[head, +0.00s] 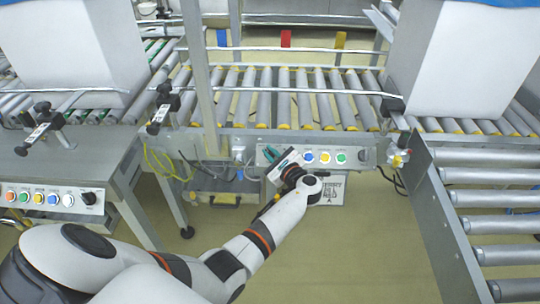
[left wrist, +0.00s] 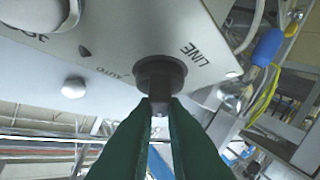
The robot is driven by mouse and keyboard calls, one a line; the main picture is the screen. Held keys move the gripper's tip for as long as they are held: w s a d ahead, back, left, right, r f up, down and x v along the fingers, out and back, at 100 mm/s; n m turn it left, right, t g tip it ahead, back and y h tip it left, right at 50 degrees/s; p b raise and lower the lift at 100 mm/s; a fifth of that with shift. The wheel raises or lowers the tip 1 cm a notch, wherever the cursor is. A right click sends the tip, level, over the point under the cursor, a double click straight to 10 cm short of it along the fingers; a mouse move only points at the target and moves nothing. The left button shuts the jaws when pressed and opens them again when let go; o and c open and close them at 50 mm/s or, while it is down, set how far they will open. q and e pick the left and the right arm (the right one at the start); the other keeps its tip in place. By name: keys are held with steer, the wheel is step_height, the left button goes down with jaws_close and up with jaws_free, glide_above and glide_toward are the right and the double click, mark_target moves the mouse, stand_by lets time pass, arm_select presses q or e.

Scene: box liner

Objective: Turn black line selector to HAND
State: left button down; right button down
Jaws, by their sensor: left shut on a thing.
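The black line selector (left wrist: 161,72) is a round knob with a bar handle on a pale panel (left wrist: 120,55) in the left wrist view. "LINE" and "AUTO" are printed beside it; I see no readable "HAND" mark. My left gripper (left wrist: 160,103) has its green fingers closed on the handle, one on each side. In the head view my left gripper (head: 274,158) is at the left part of the control panel (head: 346,163) under the conveyor, and it hides the selector there. My right gripper is not in view.
Blue (head: 308,157), yellow (head: 325,157) and green (head: 341,158) buttons sit right of my gripper, with a dark knob (head: 363,156) beyond. Yellow cables (head: 165,165) hang to the left. A roller conveyor (head: 290,105) lies above. Another button panel (head: 48,197) is at left.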

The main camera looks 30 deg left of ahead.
arm_select(q)
steer(key=shift+d+f, duration=0.15)
steer(key=shift+f, duration=0.1)
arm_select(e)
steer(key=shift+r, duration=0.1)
arm_select(q)
steer(key=c, duration=1.5)
jaws_free()
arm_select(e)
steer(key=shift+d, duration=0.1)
arm_select(q)
steer(key=shift+s+d, duration=0.1)
steer(key=shift+d, duration=0.05)
